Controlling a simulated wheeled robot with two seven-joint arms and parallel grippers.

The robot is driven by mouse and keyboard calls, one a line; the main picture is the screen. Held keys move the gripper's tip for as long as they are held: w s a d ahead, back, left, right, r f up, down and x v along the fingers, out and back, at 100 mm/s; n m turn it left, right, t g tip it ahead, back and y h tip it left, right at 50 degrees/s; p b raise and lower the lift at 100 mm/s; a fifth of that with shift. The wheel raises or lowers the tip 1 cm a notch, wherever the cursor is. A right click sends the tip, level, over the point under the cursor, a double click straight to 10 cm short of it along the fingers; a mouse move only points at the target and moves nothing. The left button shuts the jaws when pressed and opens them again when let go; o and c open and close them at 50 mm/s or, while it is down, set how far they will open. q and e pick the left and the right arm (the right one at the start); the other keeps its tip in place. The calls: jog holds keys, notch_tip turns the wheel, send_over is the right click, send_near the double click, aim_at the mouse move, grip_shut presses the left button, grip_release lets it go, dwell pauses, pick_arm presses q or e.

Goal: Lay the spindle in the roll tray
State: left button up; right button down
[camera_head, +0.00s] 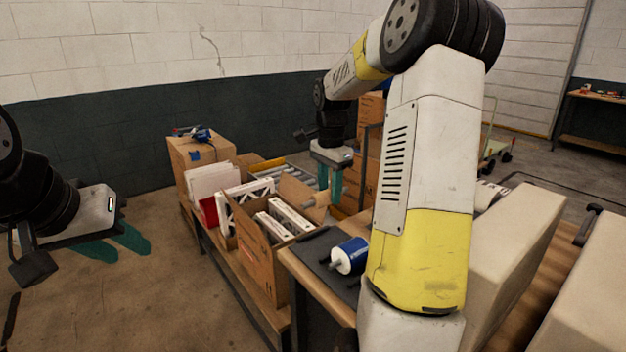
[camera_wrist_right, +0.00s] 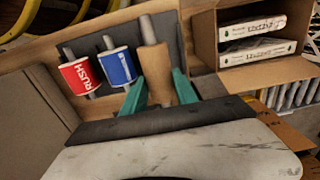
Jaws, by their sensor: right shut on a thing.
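The tan spindle (camera_wrist_right: 155,72), a plain cylinder with a thinner end, is between the teal fingers of my right gripper (camera_wrist_right: 158,92). In the head view the spindle (camera_head: 317,200) sticks out to the left below that gripper (camera_head: 330,178), held in the air. The dark roll tray (camera_head: 312,248) lies on the bench nearer the camera. A blue roll (camera_head: 349,256) on a shaft lies in it; my right arm hides part of the tray. The right wrist view also shows a red roll (camera_wrist_right: 82,75) beside the blue one. My left gripper (camera_head: 115,243) is open and empty at the far left.
An open carton (camera_head: 262,262) with white-framed filters stands left of the tray. A closed carton (camera_head: 200,150) with a blue tool on top is behind. Large beige boxes (camera_head: 515,250) stand at the right. Floor at the left is clear.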

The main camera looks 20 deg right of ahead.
jog(key=shift+w+d, duration=0.1)
jog(key=shift+w, duration=0.2)
jog(key=shift+f, duration=6.75)
jog(key=c, duration=0.9)
grip_release()
